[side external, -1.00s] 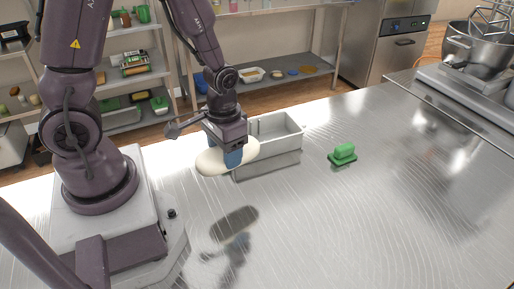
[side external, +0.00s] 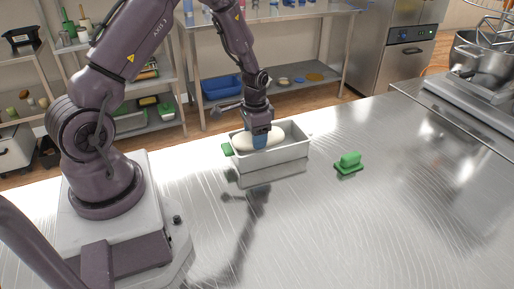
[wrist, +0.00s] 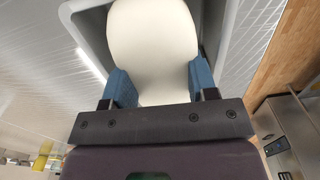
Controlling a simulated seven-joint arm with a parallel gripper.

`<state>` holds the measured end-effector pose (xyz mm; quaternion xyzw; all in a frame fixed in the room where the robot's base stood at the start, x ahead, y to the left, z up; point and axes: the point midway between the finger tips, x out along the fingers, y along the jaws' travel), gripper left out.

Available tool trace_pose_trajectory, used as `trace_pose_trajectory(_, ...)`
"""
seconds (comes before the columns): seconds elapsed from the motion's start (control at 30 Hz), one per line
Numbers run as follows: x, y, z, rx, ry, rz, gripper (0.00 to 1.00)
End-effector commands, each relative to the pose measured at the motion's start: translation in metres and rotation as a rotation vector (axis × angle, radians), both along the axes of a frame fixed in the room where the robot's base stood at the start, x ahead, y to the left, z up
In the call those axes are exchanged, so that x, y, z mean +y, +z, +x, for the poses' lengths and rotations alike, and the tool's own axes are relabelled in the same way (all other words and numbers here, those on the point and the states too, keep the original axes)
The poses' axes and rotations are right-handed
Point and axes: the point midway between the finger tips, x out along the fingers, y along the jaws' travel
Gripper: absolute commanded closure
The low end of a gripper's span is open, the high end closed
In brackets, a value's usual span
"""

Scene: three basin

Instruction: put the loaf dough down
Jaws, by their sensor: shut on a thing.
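The loaf dough (side external: 275,135) is a pale, smooth oval. It lies lengthwise within the opening of a grey rectangular tin (side external: 285,154), with its top showing above the near rim. My gripper (side external: 260,142) is over the tin with its blue fingers shut on the dough's sides. In the wrist view the dough (wrist: 155,50) is between the two blue fingers (wrist: 160,88), with the tin's walls (wrist: 88,28) around it. Whether the dough touches the tin's floor is hidden.
A green thing (side external: 227,149) shows at the tin's left end. A mixer (side external: 480,55) stands at the back right. The front of the table is clear.

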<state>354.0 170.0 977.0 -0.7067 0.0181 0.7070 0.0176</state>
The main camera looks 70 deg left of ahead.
Motion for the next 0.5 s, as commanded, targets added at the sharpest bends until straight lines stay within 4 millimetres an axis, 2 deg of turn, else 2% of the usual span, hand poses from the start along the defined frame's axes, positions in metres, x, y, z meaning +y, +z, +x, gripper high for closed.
trace_pose_trajectory(0.3,0.000,-0.041,0.000,0.001,0.000,-0.001,0.76)
trace_pose_trajectory(0.5,0.000,-0.043,0.001,-0.003,0.000,0.001,0.76)
